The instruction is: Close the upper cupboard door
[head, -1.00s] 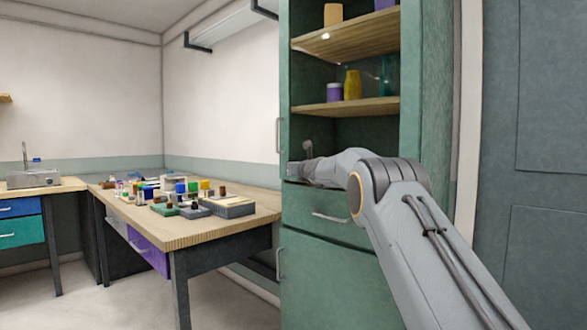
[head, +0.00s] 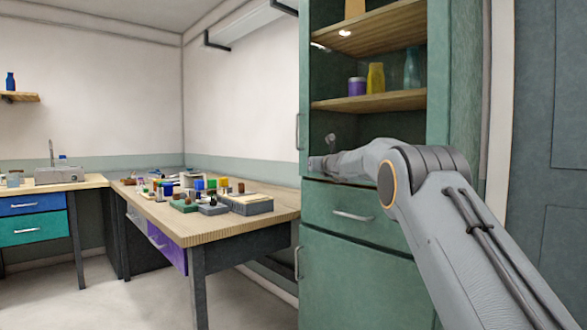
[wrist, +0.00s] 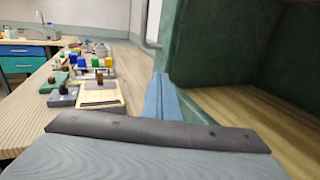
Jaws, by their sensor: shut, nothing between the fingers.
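The tall green cupboard (head: 466,110) stands right of centre in the head view, its shelves showing. The upper door's handle (head: 298,131) is at its left edge. Bright spots before the shelves suggest a clear pane, but I cannot tell the pane's outline or how far the door stands open. My gripper (head: 318,163) is shut and empty, at the left side of the upper section, just above the drawer and below the handle's level. In the wrist view my gripper's fingers (wrist: 161,97) are together beside a green panel (wrist: 205,45). Contact cannot be told.
Jars stand on the shelf (head: 385,101), among them a yellow one (head: 375,77). Below are a closed drawer (head: 337,201) and a closed lower door (head: 360,275). A wooden workbench (head: 215,229) with many small items stands to the left. Floor shows in front of it.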

